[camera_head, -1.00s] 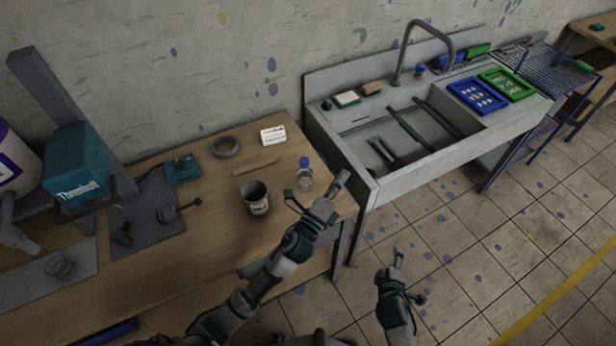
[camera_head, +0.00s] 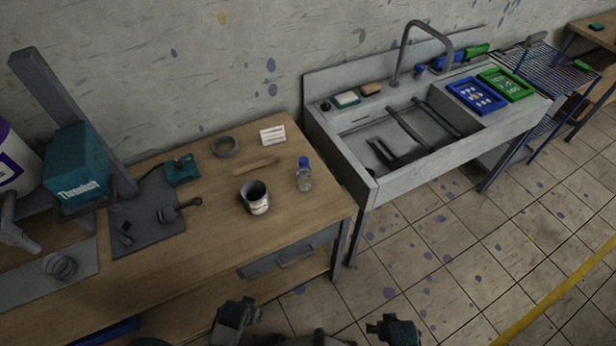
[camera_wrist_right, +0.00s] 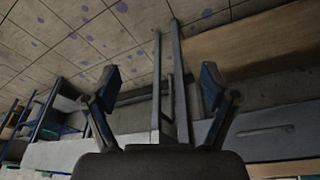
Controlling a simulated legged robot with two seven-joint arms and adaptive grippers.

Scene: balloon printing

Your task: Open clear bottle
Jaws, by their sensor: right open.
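The clear bottle (camera_head: 304,182) with a blue cap (camera_head: 304,162) stands upright near the right end of the wooden table (camera_head: 225,235) in the head view. Its cap is on. No gripper touches it. My right gripper (camera_wrist_right: 160,90) is open and empty in the right wrist view, its two fingers spread apart, with table legs and floor beyond. In the head view only dark parts of my arms show at the bottom edge. My left gripper cannot be made out there.
A dark cup (camera_head: 257,205) stands just left of the bottle, with a wooden stick (camera_head: 256,165), a white card (camera_head: 272,134) and a grey ring (camera_head: 226,147) behind. A sink (camera_head: 365,180) stands right of the table. The table's front right surface is clear.

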